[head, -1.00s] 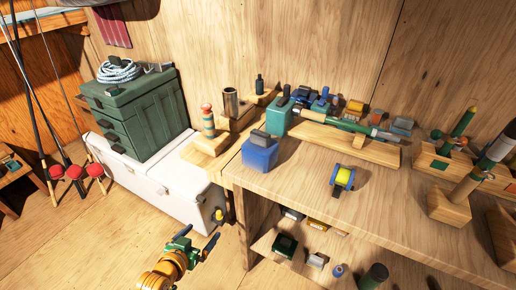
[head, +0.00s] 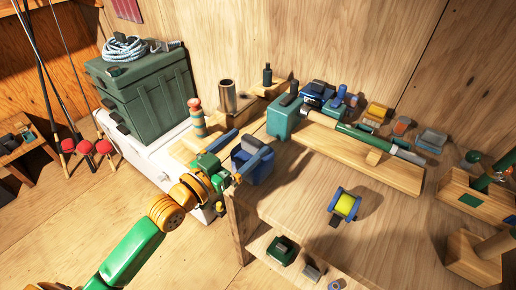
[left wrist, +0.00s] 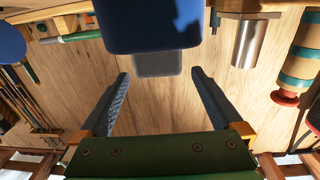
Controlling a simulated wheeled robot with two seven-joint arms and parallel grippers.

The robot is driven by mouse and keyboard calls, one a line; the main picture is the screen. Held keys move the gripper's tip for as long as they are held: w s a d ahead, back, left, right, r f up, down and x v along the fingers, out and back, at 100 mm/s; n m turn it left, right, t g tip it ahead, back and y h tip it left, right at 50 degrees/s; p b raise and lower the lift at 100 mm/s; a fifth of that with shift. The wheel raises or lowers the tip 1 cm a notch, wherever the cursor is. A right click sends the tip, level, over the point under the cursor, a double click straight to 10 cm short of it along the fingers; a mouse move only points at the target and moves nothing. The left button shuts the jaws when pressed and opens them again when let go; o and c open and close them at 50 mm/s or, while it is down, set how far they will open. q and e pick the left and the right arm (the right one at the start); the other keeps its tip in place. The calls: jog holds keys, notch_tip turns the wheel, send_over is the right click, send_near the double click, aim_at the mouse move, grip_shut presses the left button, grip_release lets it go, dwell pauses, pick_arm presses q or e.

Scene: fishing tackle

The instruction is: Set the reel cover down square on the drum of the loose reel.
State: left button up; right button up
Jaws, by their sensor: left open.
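The blue box-shaped cover with a grey grip on top, which I take for the reel cover (head: 258,169), sits on the near left corner of the bench. In the left wrist view its blue body (left wrist: 150,28) and grey grip (left wrist: 158,64) are at the top centre. My left gripper (head: 250,143) is open and empty, its fingers reaching to either side of the grip; in the left wrist view the fingertips (left wrist: 160,73) are near the grip, contact not visible. The loose reel (head: 345,206), blue with a yellow drum, lies on the bench to the right, uncovered. My right gripper is out of view.
A rod on a wooden stand (head: 365,160) lies behind the reel. A teal box (head: 286,118) stands behind the cover. A striped float on a wooden block (head: 196,120) and a metal tube (head: 227,95) stand to its left. Bench around the reel is clear.

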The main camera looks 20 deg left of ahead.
pick_arm(q)
jog(key=x, duration=0.3)
jog(key=f+x, duration=0.1)
jog(key=x, duration=0.2)
jog(key=shift+d+f, duration=0.1)
jog(key=shift+f, duration=0.05)
jog(key=shift+s, duration=0.1)
jog(key=shift+c, duration=0.9)
jog(key=c, duration=1.1)
